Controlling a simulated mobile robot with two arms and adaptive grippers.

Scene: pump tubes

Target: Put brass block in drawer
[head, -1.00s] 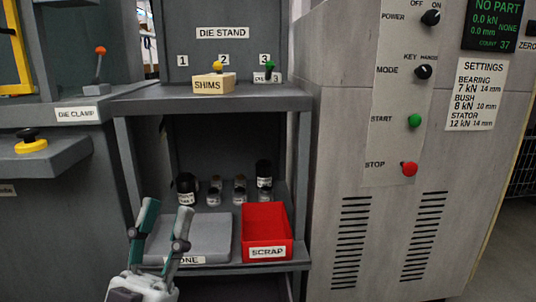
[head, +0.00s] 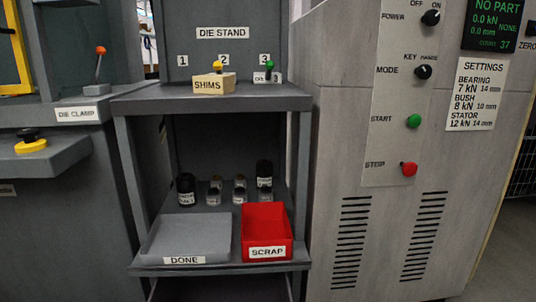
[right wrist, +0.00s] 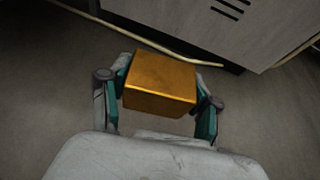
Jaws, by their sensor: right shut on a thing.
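The brass block (right wrist: 160,84) is a gold-coloured box in the right wrist view. My right gripper (right wrist: 160,95) is shut on it, with one teal finger against each side. The floor shows below and around the block. No drawer can be made out in either view now. My left gripper is not in the head view, and my right gripper is outside that view too.
A shelf stand holds a grey DONE tray (head: 190,236), a red SCRAP bin (head: 266,226) and several small jars. A SHIMS box (head: 208,85) sits on the upper shelf (head: 150,101). The press cabinet (head: 330,130) stands at right. A cable (right wrist: 175,53) lies on the floor.

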